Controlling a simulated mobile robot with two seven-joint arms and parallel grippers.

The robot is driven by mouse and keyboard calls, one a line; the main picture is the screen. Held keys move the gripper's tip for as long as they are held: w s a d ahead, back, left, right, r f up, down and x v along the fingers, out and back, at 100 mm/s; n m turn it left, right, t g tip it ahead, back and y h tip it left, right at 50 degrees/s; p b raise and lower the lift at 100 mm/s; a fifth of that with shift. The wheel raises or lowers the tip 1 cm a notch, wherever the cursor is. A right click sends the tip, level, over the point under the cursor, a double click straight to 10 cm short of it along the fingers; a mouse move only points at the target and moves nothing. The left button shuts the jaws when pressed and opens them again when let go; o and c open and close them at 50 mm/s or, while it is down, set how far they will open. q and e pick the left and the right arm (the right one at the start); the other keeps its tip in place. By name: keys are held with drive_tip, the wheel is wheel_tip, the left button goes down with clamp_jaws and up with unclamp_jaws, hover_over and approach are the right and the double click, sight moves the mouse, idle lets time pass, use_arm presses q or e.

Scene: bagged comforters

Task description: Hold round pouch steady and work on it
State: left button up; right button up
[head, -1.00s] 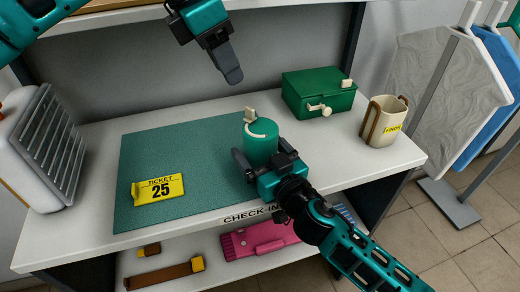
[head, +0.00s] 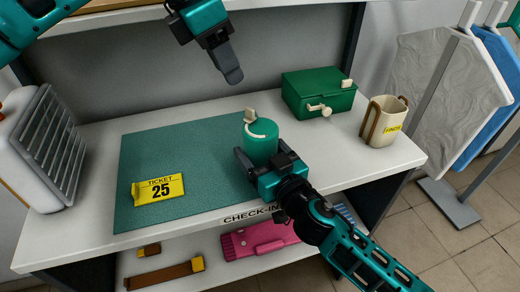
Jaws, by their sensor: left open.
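The round teal pouch (head: 261,139) stands upright at the right edge of the green mat. It has a cream curved zip line on top and a cream tab at its back. My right gripper (head: 264,160) reaches in from the lower right, with its fingers on both sides of the pouch's lower part, and appears shut on it. The gripper hides the pouch's base. My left gripper (head: 228,70) hangs open and empty above and behind the pouch, well clear of it. Only one of its fingers shows clearly.
A pink item (head: 262,239) lies on the lower shelf.

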drive_tip(key=shift+r, duration=0.3)
idle(0.5)
drive_tip(key=shift+w+r, duration=0.1)
drive_tip(key=shift+r, duration=0.2)
idle(1.6)
drive_tip(key=o, duration=0.9)
drive_tip(key=shift+o, duration=0.2)
drive_tip(key=shift+d, duration=0.1)
